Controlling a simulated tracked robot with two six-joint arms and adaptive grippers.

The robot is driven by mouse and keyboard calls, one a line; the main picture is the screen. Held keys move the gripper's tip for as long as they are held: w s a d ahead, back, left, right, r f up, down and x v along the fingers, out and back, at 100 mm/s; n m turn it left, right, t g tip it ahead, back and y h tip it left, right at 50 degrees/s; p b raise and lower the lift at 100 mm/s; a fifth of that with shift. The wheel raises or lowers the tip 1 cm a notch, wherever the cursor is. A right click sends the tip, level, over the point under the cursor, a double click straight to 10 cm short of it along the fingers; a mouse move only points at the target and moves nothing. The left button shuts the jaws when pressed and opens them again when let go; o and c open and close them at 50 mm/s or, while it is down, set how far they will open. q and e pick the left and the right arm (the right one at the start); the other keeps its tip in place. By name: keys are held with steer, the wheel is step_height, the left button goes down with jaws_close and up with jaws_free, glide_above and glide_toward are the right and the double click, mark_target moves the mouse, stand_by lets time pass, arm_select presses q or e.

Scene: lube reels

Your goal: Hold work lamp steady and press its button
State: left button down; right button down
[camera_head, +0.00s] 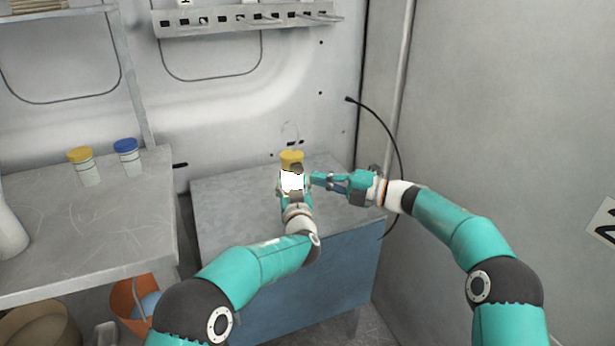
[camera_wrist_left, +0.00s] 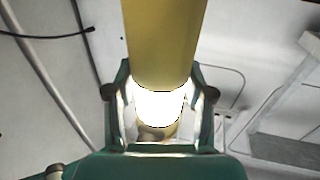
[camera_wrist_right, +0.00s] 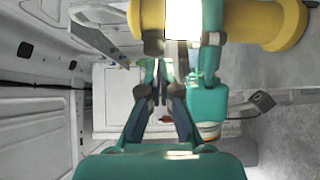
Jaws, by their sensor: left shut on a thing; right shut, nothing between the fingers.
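The work lamp (camera_head: 291,157) is yellow with a bright white, glowing band, and stands upright above the blue cabinet. My left gripper (camera_head: 292,184) is shut on it. The left wrist view shows the lamp's yellow body (camera_wrist_left: 165,40) and glowing part between the fingers (camera_wrist_left: 158,105). My right gripper (camera_head: 316,180) is shut and empty, its tips pointing at the lamp from the right, close to it. In the right wrist view its fingers (camera_wrist_right: 163,85) lie just below the lamp (camera_wrist_right: 270,25) in the picture. I cannot tell whether they touch it. The button cannot be made out.
The blue cabinet (camera_head: 235,205) with a grey top is below the lamp. A table (camera_head: 90,235) at left carries a yellow-lidded jar (camera_head: 83,167) and a blue-lidded jar (camera_head: 128,158). An orange bucket (camera_head: 128,300) is underneath. A black cable (camera_head: 385,130) hangs at right, behind my right arm.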

arm_select(q)
steer(key=shift+a+f, duration=0.2)
steer(key=shift+f, duration=0.05)
arm_select(e)
steer(key=v, duration=0.6)
steer(key=shift+s+r, duration=0.15)
arm_select(q)
steer(key=shift+c, duration=1.7)
jaws_free()
steer(key=shift+w, duration=0.15)
steer(key=shift+r, duration=0.1)
